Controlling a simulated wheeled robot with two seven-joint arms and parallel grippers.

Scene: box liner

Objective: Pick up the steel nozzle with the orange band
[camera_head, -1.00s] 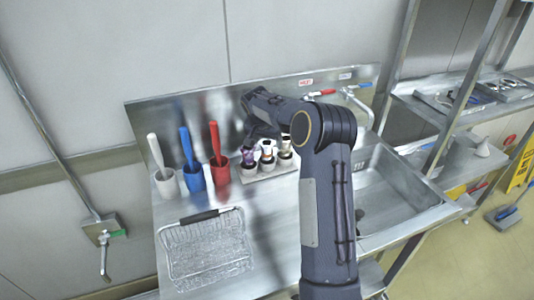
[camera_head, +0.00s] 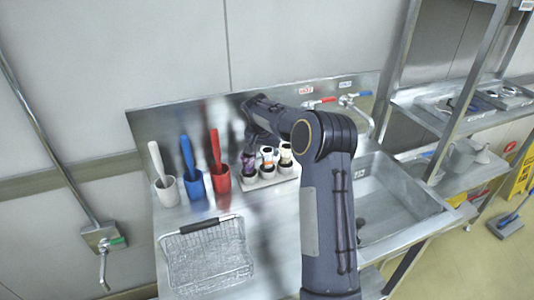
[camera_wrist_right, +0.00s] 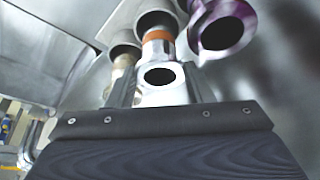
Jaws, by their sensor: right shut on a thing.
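The steel nozzle with the orange band (camera_wrist_right: 158,62) shows in the right wrist view, its open end toward the camera. My right gripper (camera_wrist_right: 158,84) is shut on it, one finger on each side. Its far end meets a grey cup (camera_wrist_right: 155,18); I cannot tell how deep it sits. In the head view this nozzle (camera_head: 267,153) stands in the middle of a row in a pale holder (camera_head: 268,181), with my right gripper (camera_head: 256,141) beside it, partly hidden by the wrist. My left gripper is not in view.
A purple nozzle (camera_wrist_right: 228,30) stands close on one side and a tan-banded nozzle (camera_wrist_right: 124,62) on the other. White, blue and red handled brushes in cups stand left of the holder. A wire basket (camera_head: 205,254) is in front; a sink (camera_head: 395,205) lies right.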

